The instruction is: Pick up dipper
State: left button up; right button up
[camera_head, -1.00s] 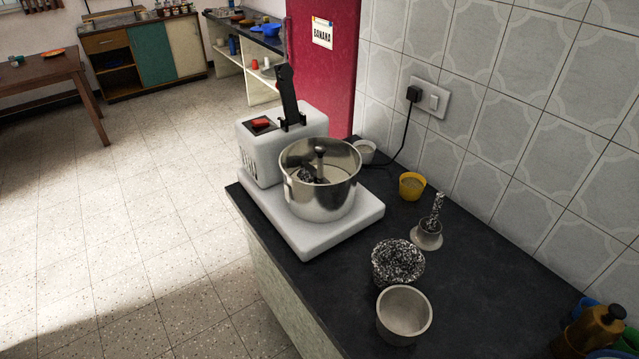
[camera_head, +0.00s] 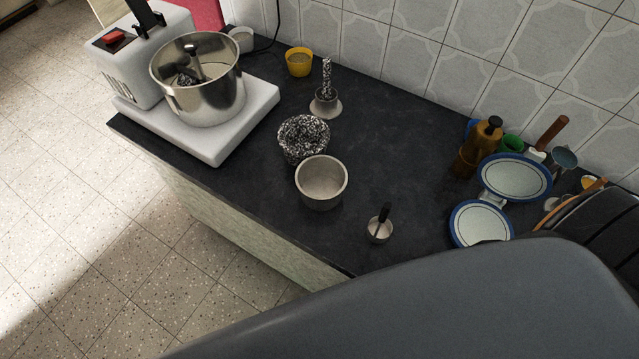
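What looks like the dipper (camera_head: 379,231), a small pale metal cup with a dark handle sticking up, stands on the black counter (camera_head: 255,195) near its front edge. It is to the right of a grey metal bowl (camera_head: 321,184) and left of the blue-rimmed dishes. Neither my left nor my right gripper shows in the head view, so their distance from the dipper cannot be told.
A black-and-white speckled bowl (camera_head: 303,138) and a mixer (camera_head: 205,118) with a steel pot stand to the left. Blue-rimmed dishes (camera_head: 481,224) and a brown bottle (camera_head: 478,147) crowd the right. A large grey shape hides the lower right. Bare counter lies behind the dipper.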

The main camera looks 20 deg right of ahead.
aim_at(385, 217)
jog(key=z, duration=1.3)
